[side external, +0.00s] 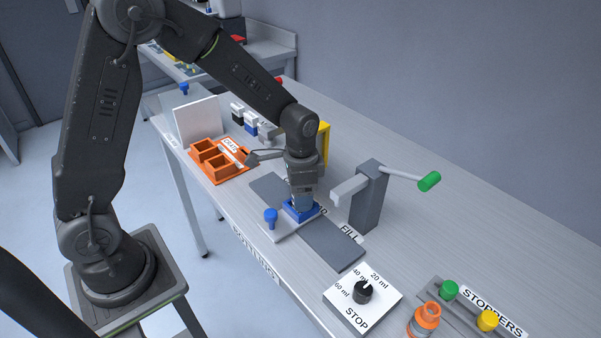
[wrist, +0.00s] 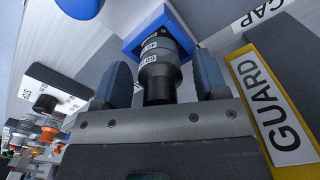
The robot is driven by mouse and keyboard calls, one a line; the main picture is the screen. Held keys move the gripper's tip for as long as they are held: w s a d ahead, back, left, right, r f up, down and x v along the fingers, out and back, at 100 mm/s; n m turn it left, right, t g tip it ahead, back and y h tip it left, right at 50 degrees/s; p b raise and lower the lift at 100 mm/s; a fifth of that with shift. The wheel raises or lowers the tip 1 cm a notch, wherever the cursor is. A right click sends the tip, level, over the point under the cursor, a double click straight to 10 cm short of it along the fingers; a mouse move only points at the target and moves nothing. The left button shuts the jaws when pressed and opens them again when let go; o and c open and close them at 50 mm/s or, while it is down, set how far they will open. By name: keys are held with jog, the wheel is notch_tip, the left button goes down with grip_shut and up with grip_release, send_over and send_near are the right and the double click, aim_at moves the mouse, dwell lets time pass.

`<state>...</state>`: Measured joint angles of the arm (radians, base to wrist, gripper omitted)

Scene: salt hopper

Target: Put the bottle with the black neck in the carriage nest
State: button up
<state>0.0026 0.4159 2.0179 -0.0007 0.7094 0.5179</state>
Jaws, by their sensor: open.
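The bottle with the black neck (wrist: 159,75) shows in the wrist view, its neck towards the camera and a pale label on its grey body. Its far end is at the blue square carriage nest (wrist: 130,46) and appears to be inside it. The nest also shows in the side view (side external: 301,213), on a white carriage plate with a blue knob (side external: 270,216). My gripper (wrist: 162,80) is open, with one finger on each side of the bottle's neck and a gap visible around it. In the side view my gripper (side external: 302,194) is directly above the nest and hides most of the bottle.
A dark track (side external: 333,245) runs under the carriage. A grey post with a green-handled lever (side external: 369,198) stands close on the right. A yellow guard (side external: 323,145) is behind my gripper. An orange rack (side external: 227,172) is at left; a STOP dial block (side external: 362,297) is in front.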

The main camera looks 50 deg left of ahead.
notch_tip(320, 180, up, 11)
jog(key=s+r+n+t, duration=0.2)
jog(key=s+r+n, duration=0.1)
jog(key=s, duration=0.6)
jog(key=s+r+n+t, duration=0.3)
jog(key=s+r, duration=0.1)
jog(key=s, duration=0.5)
jog(key=shift+r+t, duration=0.3)
jog(key=shift+r, duration=0.05)
jog(key=shift+c, duration=0.3)
dwell(1.1)
